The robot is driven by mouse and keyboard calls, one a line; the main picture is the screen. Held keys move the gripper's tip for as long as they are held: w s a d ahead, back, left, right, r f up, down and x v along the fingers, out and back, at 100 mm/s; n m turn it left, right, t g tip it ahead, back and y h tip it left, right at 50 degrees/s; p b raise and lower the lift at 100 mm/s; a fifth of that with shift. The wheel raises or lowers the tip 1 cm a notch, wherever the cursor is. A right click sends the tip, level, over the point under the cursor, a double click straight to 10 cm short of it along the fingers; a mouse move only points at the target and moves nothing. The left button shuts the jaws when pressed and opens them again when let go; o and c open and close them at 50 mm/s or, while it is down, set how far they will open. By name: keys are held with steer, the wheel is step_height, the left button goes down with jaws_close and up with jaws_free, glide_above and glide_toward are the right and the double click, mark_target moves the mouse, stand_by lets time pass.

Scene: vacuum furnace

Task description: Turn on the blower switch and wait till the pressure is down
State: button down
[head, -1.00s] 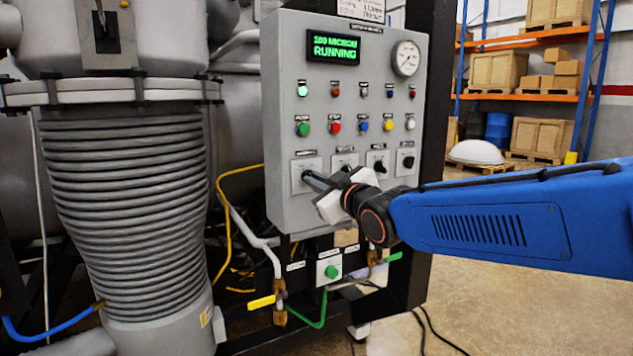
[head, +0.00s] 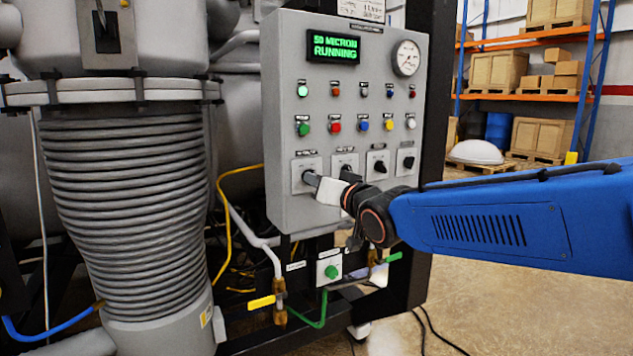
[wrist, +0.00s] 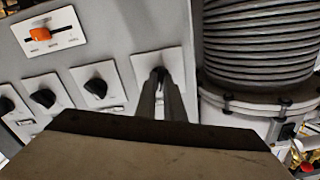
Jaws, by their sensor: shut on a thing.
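The grey control panel (head: 283,130) stands in the middle of the head view. Its green display (head: 333,48) reads "RUNNING" with what looks like "50 MICRON" above. A round white pressure gauge (head: 406,58) sits at top right. My gripper (head: 311,179) is shut on the leftmost rotary switch in the lower row, on a white plate (head: 298,164). The switch's label is too small to read. In the wrist view, my fingers (wrist: 164,90) close around this dark knob (wrist: 158,74), which they partly hide.
Several other dark knobs sit beside the held one, including one (head: 377,166). An orange switch (wrist: 40,34) shows in the wrist view. A ribbed grey column (head: 125,190) stands left of the panel. A yellow-handled valve (head: 262,302) and green button (head: 331,271) are below.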

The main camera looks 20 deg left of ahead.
steer(key=shift+f+m, duration=0.1)
steer(key=shift+m, duration=0.9)
steer(key=c, duration=1.9)
jaws_free()
steer(key=shift+o, duration=0.2)
steer(key=v, duration=1.7)
steer(key=shift+d, duration=0.25)
